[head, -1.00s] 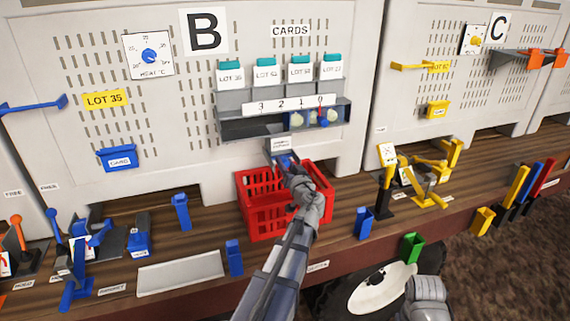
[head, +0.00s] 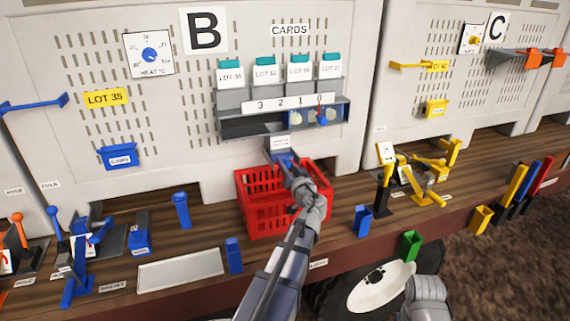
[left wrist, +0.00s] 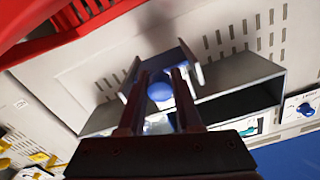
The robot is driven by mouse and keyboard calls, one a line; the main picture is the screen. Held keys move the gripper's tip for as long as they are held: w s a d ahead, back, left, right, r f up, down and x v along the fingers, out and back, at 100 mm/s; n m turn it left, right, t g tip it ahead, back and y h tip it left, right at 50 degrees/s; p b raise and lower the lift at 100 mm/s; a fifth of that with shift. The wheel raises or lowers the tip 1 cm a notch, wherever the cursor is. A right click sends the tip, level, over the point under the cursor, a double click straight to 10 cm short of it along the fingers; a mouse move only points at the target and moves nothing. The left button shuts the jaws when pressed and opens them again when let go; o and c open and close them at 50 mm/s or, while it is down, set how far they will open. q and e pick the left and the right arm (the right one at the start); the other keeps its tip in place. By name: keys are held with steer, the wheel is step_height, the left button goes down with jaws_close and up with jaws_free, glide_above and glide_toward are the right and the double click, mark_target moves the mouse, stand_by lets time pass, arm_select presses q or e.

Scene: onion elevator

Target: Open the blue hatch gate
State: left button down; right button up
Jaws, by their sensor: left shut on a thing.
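The blue hatch gate (head: 283,157) is at the mouth of a small grey labelled chute (head: 281,143) under the card rack on the B panel. It is small and partly hidden by my gripper in the head view. My left gripper (head: 288,168) reaches up to it from below, over the red crate. In the left wrist view a round blue knob (left wrist: 160,91) sits between the two dark fingers of my left gripper (left wrist: 160,84), in front of the grey chute walls (left wrist: 190,66). The fingers are closed on it.
A red crate (head: 256,222) stands on the wooden ledge just below the chute, close under my left arm. A grey rack marked 3 2 1 0 (head: 290,104) holds small pale items and a blue pointer. Blue holders and a grey tray (head: 180,270) stand left; yellow levers (head: 425,185) right.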

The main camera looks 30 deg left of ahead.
arm_select(q)
steer(key=v, duration=0.5)
steer(key=shift+s+d, duration=0.2)
steer(key=shift+d, duration=0.1)
steer(key=shift+w+a, duration=0.1)
steer(key=shift+a, duration=0.05)
steer(key=c, duration=0.6)
jaws_free()
steer(key=v, duration=0.8)
arm_select(e)
steer(key=shift+s+d, duration=0.3)
steer(key=shift+d, duration=0.05)
